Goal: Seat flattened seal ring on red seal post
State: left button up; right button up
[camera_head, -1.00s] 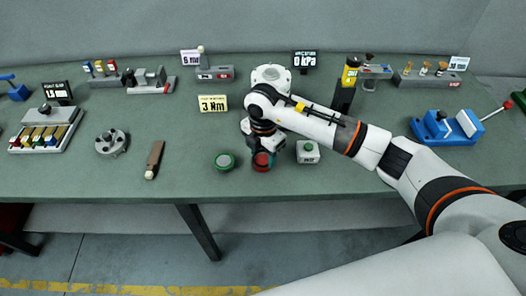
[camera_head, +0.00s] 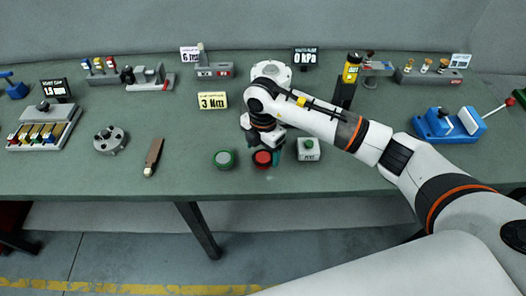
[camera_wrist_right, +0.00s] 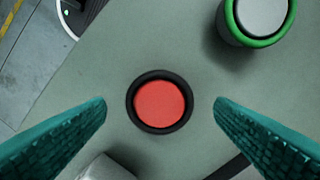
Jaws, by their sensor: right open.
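The red seal post (camera_head: 262,158) stands near the front edge of the table, below my right gripper. In the right wrist view the round red top (camera_wrist_right: 159,103) is encircled by a black ring (camera_wrist_right: 159,131), which looks flat and even all around. I cannot tell how deep that ring sits. My right gripper (camera_head: 265,147) is open and empty, its teal fingers on either side of the post in the wrist view and apart from it. My left gripper is not in view.
A green-rimmed round post (camera_head: 224,160) stands just left of the red one. A white block with a green button (camera_head: 308,149) is close on the right. A wooden-handled tool (camera_head: 153,157) and a grey round fixture (camera_head: 110,140) lie farther left. The front edge is near.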

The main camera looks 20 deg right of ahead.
notch_tip(320, 180, up, 11)
jog(key=b, duration=0.1)
jog(key=shift+f+b, duration=0.15)
jog(key=shift+b, duration=0.25)
